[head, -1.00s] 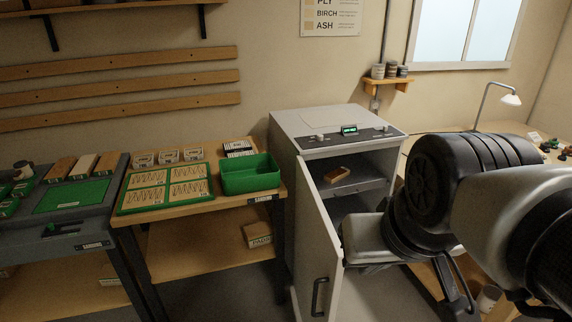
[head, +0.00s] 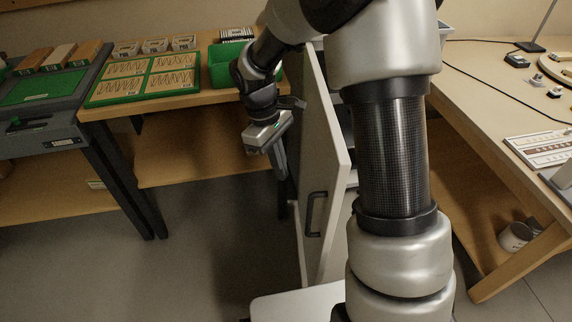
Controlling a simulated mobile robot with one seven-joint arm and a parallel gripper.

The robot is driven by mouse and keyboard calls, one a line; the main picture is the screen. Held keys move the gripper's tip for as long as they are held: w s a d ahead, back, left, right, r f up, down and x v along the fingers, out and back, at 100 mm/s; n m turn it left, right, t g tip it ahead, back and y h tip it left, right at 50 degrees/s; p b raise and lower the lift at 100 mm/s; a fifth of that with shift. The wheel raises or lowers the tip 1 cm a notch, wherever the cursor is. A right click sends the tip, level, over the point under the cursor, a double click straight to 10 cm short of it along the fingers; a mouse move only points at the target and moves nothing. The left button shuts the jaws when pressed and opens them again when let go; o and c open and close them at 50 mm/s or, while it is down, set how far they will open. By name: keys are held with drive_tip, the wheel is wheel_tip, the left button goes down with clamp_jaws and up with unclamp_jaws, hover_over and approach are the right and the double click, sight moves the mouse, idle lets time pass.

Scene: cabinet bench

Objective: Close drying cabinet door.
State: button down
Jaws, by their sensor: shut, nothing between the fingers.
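The drying cabinet door (head: 322,170) stands open, swung out toward me, with its black handle (head: 314,214) on the face turned left. The cabinet body is mostly hidden behind my arm. My gripper (head: 281,172) hangs to the left of the door, on its handle side, pointing down. It is shut and empty, and it appears apart from the door.
A wooden bench (head: 200,97) with a green tray (head: 145,82) and a green bin (head: 222,65) stands behind my gripper. A desk (head: 500,90) is at the right, with a mug (head: 515,236) on its lower shelf. Grey floor is clear at the lower left.

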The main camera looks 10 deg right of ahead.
drive_tip(key=s+d+f+b, duration=0.1)
drive_tip(key=s+d+f, duration=0.1)
drive_tip(key=f, duration=0.3)
drive_tip(key=s+d+f+b, duration=0.2)
drive_tip(key=f, duration=0.4)
drive_tip(key=shift+d, duration=0.2)
drive_tip(key=shift+d, duration=0.1)
